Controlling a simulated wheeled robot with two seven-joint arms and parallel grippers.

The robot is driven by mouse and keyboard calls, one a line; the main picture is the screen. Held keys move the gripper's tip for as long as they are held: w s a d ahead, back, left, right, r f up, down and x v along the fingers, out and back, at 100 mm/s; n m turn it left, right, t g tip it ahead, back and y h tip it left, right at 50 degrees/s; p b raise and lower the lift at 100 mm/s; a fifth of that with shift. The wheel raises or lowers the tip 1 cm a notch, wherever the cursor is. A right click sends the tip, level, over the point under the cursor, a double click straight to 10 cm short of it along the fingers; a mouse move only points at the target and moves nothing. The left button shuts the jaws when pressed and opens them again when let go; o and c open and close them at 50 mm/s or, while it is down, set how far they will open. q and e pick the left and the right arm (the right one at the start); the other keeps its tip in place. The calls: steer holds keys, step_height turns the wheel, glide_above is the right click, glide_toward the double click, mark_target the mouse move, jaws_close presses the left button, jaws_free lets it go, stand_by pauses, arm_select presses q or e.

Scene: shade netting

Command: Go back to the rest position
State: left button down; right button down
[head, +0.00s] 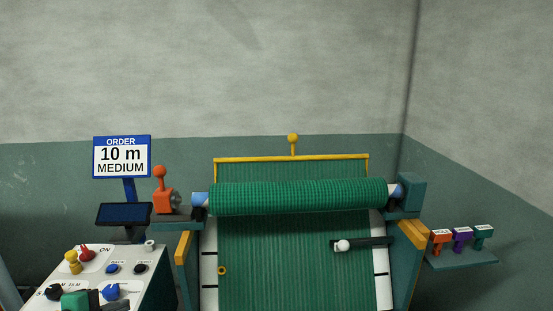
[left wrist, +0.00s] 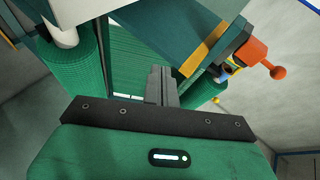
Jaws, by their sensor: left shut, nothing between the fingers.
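My left gripper (head: 112,305) shows only in part at the bottom left of the head view, low over the white control panel (head: 146,280). In the left wrist view its grey fingers (left wrist: 160,84) are together with nothing between them. They point toward the machine's teal side frame (left wrist: 200,35). The roll of green netting (head: 297,196) lies across the machine in the head view, clear of the gripper. My right gripper is not in view.
The panel bears a red button (head: 87,253), a yellow knob (head: 72,257) and several other controls. An orange lever (head: 160,185) stands left of the roll. An order sign (head: 122,157) reads 10 m MEDIUM. A shelf (head: 462,260) at right holds three coloured tools.

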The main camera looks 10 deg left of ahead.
arm_select(q)
steer(key=s+d+f+n+g+y, duration=0.1)
steer(key=s+d+f+n+g, duration=0.15)
steer(key=f, duration=0.45)
steer(key=s+d+f+n+g, duration=0.2)
steer(key=s+d+f+n, duration=0.2)
steer(key=f, duration=0.3)
steer(key=s+d+f+n+g+y, duration=0.2)
steer(key=s+d+f+n+g, duration=0.2)
steer(key=s+d+f+n, duration=0.6)
step_height(320, 180, down, 28)
steer(key=s+m+g, duration=0.1)
steer(key=s+m, duration=0.1)
steer(key=s+a+f+g, duration=0.1)
steer(key=s+a+f, duration=0.1)
steer(key=s+f, duration=1.7)
step_height(320, 180, down, 2)
steer(key=shift+s+a+f+g, duration=0.1)
steer(key=shift+s+a+g, duration=0.25)
steer(key=shift+s, duration=0.05)
